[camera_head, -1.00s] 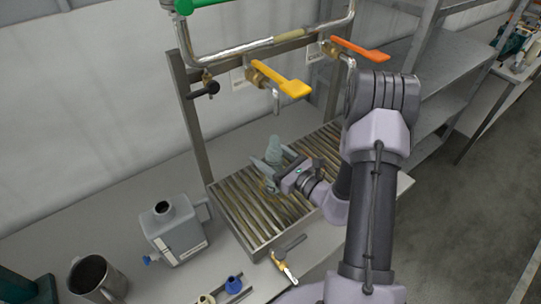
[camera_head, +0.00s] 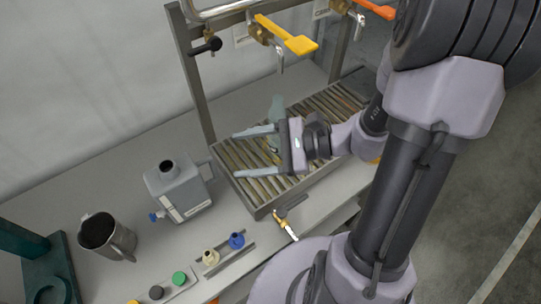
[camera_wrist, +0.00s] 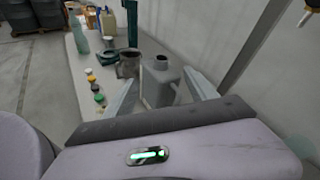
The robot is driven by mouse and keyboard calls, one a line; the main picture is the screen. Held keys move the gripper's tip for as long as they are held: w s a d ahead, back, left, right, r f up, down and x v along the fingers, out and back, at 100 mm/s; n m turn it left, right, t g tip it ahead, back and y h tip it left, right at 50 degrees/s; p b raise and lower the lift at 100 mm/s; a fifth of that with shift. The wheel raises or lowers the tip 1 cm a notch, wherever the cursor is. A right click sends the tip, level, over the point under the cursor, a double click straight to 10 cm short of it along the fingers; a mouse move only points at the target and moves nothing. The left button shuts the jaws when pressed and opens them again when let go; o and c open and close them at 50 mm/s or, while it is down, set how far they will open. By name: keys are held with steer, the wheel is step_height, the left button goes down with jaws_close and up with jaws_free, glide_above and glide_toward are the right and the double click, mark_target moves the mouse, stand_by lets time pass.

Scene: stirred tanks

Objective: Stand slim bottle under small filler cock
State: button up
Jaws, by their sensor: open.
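A slim translucent grey-green bottle (camera_head: 277,112) stands on the slatted drip tray (camera_head: 262,211), its lower part partly hidden by my gripper. Above it is a cock with a yellow lever (camera_head: 287,34) and a downward spout. A second cock with an orange lever (camera_head: 374,9) is further right. I cannot tell which is the small filler cock. My gripper (camera_head: 236,153) is open and points left over the tray, nothing held between its fingers. In the wrist view, nothing is gripped between the fingers (camera_wrist: 165,95).
A grey square can (camera_head: 178,189) and a metal jug (camera_head: 106,236) stand left of the tray. Coloured caps (camera_head: 237,240) lie in front. A drain cock (camera_head: 285,221) juts from the tray front. A steel frame post (camera_head: 194,85) rises behind. Another pale green bottle (camera_wrist: 79,36) stands further along the bench.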

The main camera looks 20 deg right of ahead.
steer(key=s+a+r+n+g+h, duration=0.1)
steer(key=s+a+n+g+h, duration=0.1)
steer(key=s+n+h, duration=0.25)
steer(key=s+a+r+n+g+h, duration=0.2)
steer(key=s+n+g+h, duration=0.1)
steer(key=s+n, duration=0.3)
step_height(320, 180, up, 5)
steer(key=d+n+t+h, duration=0.3)
steer(key=n+t+h, duration=0.1)
steer(key=shift+w+r, duration=0.2)
steer(key=shift+w, duration=0.15)
step_height(320, 180, down, 9)
steer(key=b, duration=0.9)
